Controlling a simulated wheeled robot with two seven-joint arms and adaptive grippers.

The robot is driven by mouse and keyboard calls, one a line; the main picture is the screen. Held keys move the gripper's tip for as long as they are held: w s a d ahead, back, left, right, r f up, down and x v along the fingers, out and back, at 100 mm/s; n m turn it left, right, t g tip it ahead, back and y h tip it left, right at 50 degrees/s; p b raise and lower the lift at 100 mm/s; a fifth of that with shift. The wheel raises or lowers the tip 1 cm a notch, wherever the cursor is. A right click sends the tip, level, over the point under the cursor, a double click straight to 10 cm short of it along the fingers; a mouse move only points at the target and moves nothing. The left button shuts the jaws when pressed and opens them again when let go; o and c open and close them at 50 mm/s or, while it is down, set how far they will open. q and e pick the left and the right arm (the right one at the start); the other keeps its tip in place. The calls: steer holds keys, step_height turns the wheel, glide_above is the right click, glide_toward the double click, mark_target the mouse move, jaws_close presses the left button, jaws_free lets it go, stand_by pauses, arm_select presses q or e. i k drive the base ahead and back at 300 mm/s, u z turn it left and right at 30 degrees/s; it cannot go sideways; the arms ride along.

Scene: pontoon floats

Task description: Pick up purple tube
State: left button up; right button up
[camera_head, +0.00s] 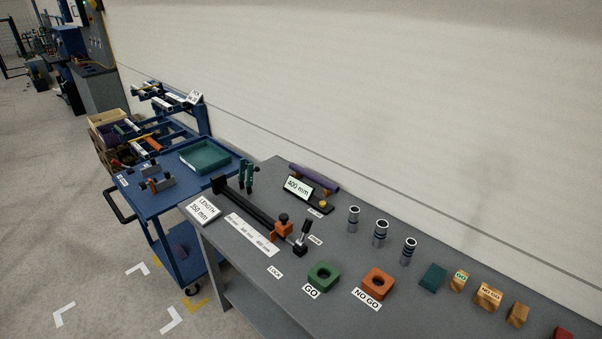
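A purple tube (314,179) lies at the back of the grey bench, on orange supports behind a black display unit (297,187) reading "400 mm". The display hides part of the tube's lower side. A second purple piece (109,140) shows small in the wooden crate at the far left; its shape is hard to make out.
The grey bench (245,265) carries a black length stop (250,208), a green GO block (323,275), an orange NO GO block (377,283) and several upright metal cylinders (381,233). A blue cart (150,201) with a teal tray (205,157) stands left. A pale wall is behind.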

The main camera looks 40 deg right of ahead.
mark_target(314, 177)
steer(key=i, duration=1.9)
